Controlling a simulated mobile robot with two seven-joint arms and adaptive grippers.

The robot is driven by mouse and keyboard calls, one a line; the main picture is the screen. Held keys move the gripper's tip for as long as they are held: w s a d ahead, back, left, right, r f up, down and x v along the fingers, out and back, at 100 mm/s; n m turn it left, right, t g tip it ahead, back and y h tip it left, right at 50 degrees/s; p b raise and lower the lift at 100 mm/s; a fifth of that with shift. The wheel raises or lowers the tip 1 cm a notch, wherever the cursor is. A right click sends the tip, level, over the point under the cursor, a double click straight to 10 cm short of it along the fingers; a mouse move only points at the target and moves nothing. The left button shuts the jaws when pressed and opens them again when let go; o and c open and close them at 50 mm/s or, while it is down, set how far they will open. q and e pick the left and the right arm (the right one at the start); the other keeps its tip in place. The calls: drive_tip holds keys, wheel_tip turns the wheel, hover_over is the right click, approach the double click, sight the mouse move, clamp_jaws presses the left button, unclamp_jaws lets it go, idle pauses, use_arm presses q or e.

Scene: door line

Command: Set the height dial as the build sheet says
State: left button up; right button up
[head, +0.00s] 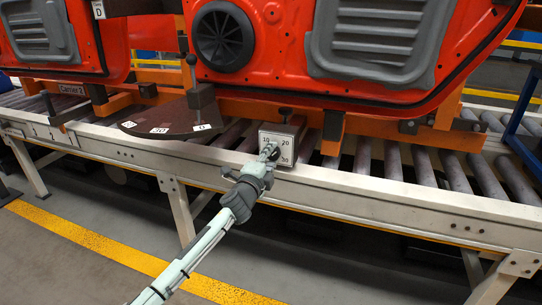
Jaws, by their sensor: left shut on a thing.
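The height dial (286,142) is a pale square face with numbers on the front of a grey-brown block at the conveyor's near edge. I can read 10 at its upper left, 20 at its upper right and 30 at its lower right. My left gripper (269,152) is at the left half of the face, shut on the dial's knob. The gripper hides most of the knob and the lower left of the face, so I cannot tell where the pointer stands. No build sheet can be made out. My right gripper is not in view.
A dark fan-shaped plate (168,121) with number labels and an upright lever (192,72) lies left of the dial. Red door panels (285,40) hang on an orange carrier (375,128) just behind. The roller conveyor's white rail (400,192) runs across in front.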

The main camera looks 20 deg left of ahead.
use_arm(q)
drive_tip(key=shift+m, duration=0.4)
drive_tip(key=o, duration=1.2)
drive_tip(key=shift+c, duration=0.2)
drive_tip(key=s, duration=1.2)
drive_tip(key=shift+a, duration=0.2)
